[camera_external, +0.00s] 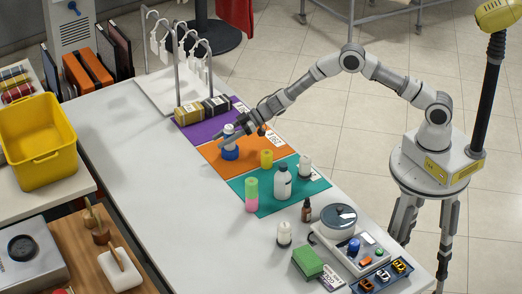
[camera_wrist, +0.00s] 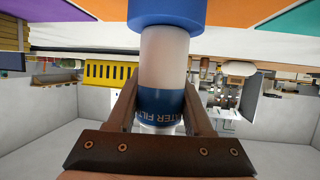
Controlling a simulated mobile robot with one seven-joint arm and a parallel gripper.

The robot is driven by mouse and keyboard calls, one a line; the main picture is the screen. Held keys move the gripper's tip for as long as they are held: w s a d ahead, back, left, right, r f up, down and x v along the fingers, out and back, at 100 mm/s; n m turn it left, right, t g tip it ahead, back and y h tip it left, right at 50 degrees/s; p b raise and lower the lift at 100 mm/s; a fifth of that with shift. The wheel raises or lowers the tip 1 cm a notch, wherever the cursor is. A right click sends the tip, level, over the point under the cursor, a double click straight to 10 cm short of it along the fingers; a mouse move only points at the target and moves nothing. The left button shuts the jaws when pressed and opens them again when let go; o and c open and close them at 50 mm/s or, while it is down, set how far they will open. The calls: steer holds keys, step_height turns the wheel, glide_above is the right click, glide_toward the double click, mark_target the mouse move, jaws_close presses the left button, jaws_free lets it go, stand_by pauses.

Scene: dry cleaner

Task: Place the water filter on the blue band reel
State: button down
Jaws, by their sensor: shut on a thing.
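The water filter is a white cylinder with a dark blue band lettered "ATER FILT". It shows in the wrist view (camera_wrist: 163,62), upright between my fingers, and in the external view (camera_external: 229,129). My gripper (camera_wrist: 160,100) is shut on it; my gripper (camera_external: 232,136) comes in from the right in the external view. The blue band reel (camera_external: 230,153) stands on the orange mat directly under the filter. In the wrist view the blue reel (camera_wrist: 167,12) meets the filter's end at the top edge. I cannot tell whether they touch or a small gap remains.
A yellow reel (camera_external: 266,160) stands to the right on the orange mat (camera_external: 283,151). A white bottle (camera_external: 282,185) and a green-and-pink stack (camera_external: 251,195) stand nearer the camera. Gold and black boxes (camera_external: 195,112) lie beyond, by the hanger rack. The table's left side is clear.

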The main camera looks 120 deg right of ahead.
steer(key=shift+r, duration=0.1)
steer(key=shift+c, duration=1.5)
jaws_free()
steer(key=shift+r, duration=0.1)
steer(key=v, duration=1.2)
steer(key=shift+p, duration=0.35)
